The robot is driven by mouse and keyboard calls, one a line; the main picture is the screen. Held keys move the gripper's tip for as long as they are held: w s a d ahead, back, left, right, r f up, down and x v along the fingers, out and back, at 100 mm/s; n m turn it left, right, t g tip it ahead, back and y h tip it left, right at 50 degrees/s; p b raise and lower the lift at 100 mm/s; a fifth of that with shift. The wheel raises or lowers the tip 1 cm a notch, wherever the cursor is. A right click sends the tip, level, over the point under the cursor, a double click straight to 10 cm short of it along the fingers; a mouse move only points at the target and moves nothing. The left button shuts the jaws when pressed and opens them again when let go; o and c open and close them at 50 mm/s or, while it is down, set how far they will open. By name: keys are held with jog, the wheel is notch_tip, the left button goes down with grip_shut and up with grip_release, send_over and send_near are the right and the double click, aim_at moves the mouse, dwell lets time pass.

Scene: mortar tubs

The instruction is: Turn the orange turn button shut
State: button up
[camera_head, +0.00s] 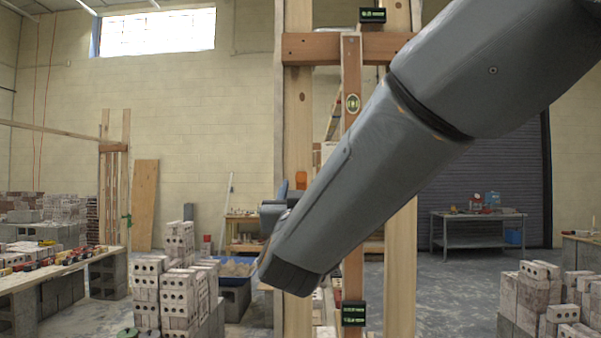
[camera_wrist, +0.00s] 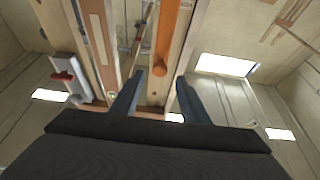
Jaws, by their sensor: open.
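The orange turn button (camera_wrist: 168,42) shows in the wrist view as a long orange bar on a wooden post. Its rounded near end lies close to the gap between my fingertips. Only a small orange patch of it (camera_head: 301,179) shows in the head view, just beyond my gripper; my arm hides much of that area. My gripper (camera_wrist: 160,78) is open, with its two dark blue fingers apart and nothing visibly held between them. In the head view my gripper (camera_head: 284,190) is partly hidden behind my wrist. Whether a finger touches the button I cannot tell.
A wooden frame with upright posts (camera_head: 403,265) and a crosspiece (camera_head: 312,49) stands in front of me. Stacked bricks (camera_head: 178,295) stand at left, more (camera_head: 540,290) at right. A metal table (camera_head: 478,214) stands behind.

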aim_at(301, 179)
jog(key=p+x, duration=0.3)
jog(key=x, duration=0.4)
jog(key=shift+w, duration=0.15)
grip_shut()
